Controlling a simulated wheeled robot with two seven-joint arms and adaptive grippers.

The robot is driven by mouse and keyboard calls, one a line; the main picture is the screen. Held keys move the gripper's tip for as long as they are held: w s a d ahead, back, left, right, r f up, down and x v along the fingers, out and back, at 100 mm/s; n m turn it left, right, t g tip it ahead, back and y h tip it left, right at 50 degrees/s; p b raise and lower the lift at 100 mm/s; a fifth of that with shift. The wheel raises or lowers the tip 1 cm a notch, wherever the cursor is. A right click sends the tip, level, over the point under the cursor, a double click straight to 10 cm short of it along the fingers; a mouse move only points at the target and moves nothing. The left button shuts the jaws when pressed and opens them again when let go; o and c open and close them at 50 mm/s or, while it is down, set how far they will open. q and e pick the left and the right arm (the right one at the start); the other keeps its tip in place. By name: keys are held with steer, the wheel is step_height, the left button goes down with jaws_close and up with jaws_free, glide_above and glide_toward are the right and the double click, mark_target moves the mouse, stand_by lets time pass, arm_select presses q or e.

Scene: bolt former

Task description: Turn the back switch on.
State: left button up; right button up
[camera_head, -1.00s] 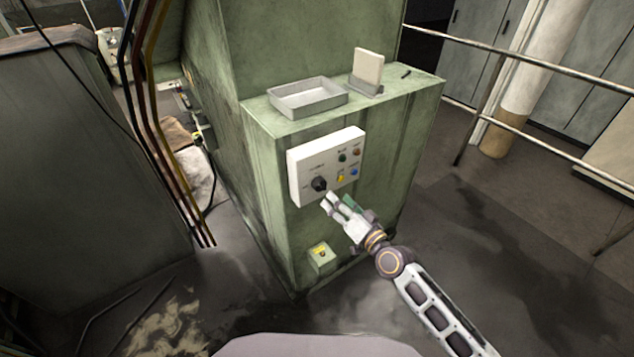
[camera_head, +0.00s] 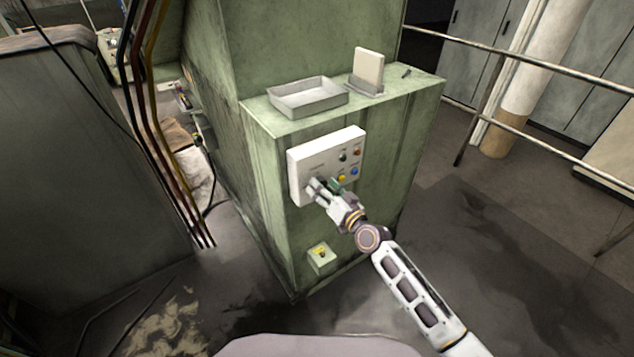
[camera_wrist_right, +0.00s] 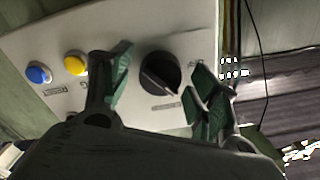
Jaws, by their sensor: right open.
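A white control panel (camera_head: 318,158) is fixed to the front of the green machine cabinet. In the right wrist view a black rotary switch (camera_wrist_right: 160,74) sits on the panel (camera_wrist_right: 120,28), with a pale mark on its rim pointing down and right. My right gripper (camera_head: 315,186) is at the panel's lower left and hides the switch in the head view. In the right wrist view its green-padded fingers (camera_wrist_right: 163,88) are open, one on each side of the switch. I cannot tell whether they touch it. My left gripper is not in view.
Yellow (camera_wrist_right: 75,65) and blue (camera_wrist_right: 39,75) buttons lie beside the left finger in the wrist view. A grey tray (camera_head: 308,98) and an upright pale block (camera_head: 368,68) are on the cabinet top.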

steer(key=n, duration=0.5)
steer(key=shift+n, duration=0.3)
steer(key=c, duration=1.3)
steer(key=m, duration=0.3)
steer(key=shift+m, duration=0.3)
steer(key=shift+m, duration=2)
